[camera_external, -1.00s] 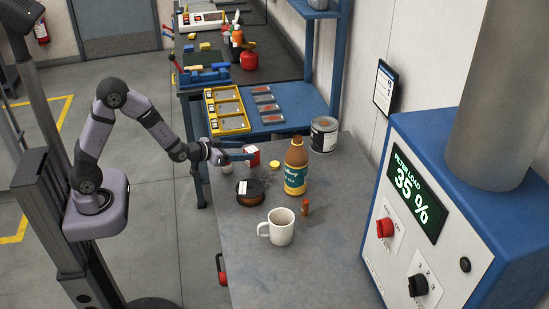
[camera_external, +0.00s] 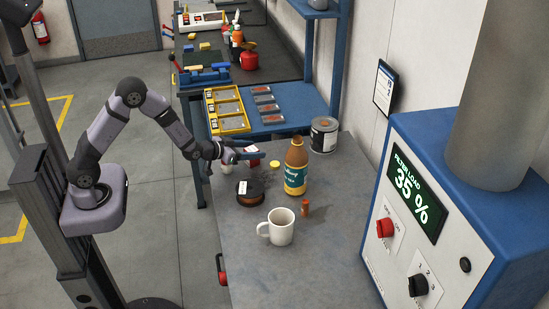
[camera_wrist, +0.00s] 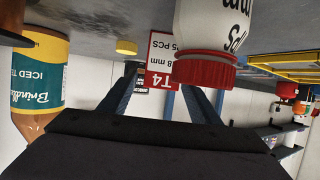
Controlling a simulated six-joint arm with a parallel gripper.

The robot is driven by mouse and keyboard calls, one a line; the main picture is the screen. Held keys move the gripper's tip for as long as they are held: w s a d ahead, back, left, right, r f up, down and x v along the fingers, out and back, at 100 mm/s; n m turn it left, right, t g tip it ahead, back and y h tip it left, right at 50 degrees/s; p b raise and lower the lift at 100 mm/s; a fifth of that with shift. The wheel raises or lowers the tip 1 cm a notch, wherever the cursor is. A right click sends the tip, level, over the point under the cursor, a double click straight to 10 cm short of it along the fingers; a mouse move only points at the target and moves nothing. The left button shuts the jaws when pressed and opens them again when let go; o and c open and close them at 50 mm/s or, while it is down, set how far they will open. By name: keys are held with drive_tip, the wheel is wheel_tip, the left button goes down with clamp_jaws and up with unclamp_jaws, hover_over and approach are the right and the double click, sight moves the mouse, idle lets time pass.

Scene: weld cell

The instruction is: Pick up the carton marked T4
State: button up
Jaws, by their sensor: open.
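The carton marked T4 (camera_wrist: 160,52) is a small white and red box. It stands upside down in the wrist view, ahead of my gripper (camera_wrist: 158,88), whose open fingers lie to either side of it in the picture. A white bottle with a red cap (camera_wrist: 206,70) covers part of the carton there. I cannot tell whether the fingers touch the carton.
The brown-and-teal iced tea bottle (camera_external: 296,168) stands to the right of my gripper. A yellow lid (camera_external: 275,163), a dark spool (camera_external: 250,191), a white mug (camera_external: 281,227) and a paint tin (camera_external: 323,135) are also on the grey bench. The front of the bench (camera_external: 260,275) is clear.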

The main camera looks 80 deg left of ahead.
drive_tip(key=c, duration=1.2)
drive_tip(key=shift+r, duration=0.2)
